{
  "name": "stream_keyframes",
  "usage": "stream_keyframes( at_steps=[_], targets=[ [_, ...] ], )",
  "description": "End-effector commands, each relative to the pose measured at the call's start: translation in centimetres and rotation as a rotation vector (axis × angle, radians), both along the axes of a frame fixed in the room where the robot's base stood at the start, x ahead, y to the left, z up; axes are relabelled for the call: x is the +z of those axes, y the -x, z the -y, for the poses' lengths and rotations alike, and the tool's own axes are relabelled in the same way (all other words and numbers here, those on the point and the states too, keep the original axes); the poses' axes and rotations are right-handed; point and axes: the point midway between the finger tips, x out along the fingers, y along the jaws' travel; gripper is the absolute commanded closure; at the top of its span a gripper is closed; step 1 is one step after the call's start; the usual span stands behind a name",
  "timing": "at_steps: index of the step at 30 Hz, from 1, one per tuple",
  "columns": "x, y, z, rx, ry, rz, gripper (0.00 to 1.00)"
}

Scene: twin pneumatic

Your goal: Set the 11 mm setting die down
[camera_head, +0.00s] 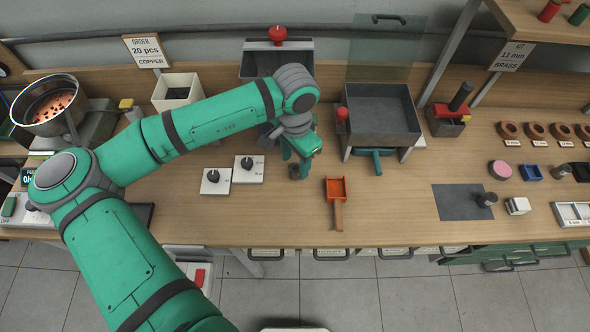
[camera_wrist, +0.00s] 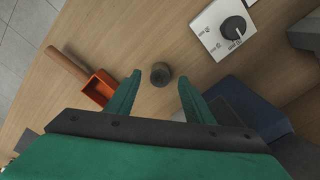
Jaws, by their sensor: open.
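A small dark grey cylindrical die (camera_wrist: 161,74) stands upright on the wooden table in the wrist view. It lies between and just beyond the two green fingertips of my gripper (camera_wrist: 159,78), apart from both. My gripper is open. In the head view my gripper (camera_head: 300,165) points down at the table, and the die (camera_head: 294,173) shows small and partly covered below it. I cannot read a size on this die. A similar dark cylinder (camera_head: 487,199) stands at the right on a grey mat.
An orange scoop (camera_head: 336,187) with a wooden handle lies right of my gripper. Two white dial plates (camera_head: 216,181) (camera_head: 249,169) lie to the left. A grey hopper tray (camera_head: 380,112) stands behind to the right. A dark grey mat (camera_head: 455,202) lies further right. The table front near the scoop is clear.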

Motion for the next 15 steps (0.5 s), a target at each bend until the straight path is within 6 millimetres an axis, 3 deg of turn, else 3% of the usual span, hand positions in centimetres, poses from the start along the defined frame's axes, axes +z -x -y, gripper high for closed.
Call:
stream_keyframes(
  at_steps=[6,15],
  targets=[
    [-2.5,-0.1,-0.1,0.003,0.000,0.000,0.52],
    [-2.8,-0.1,-0.1,0.004,0.000,0.001,0.55]
  ],
)
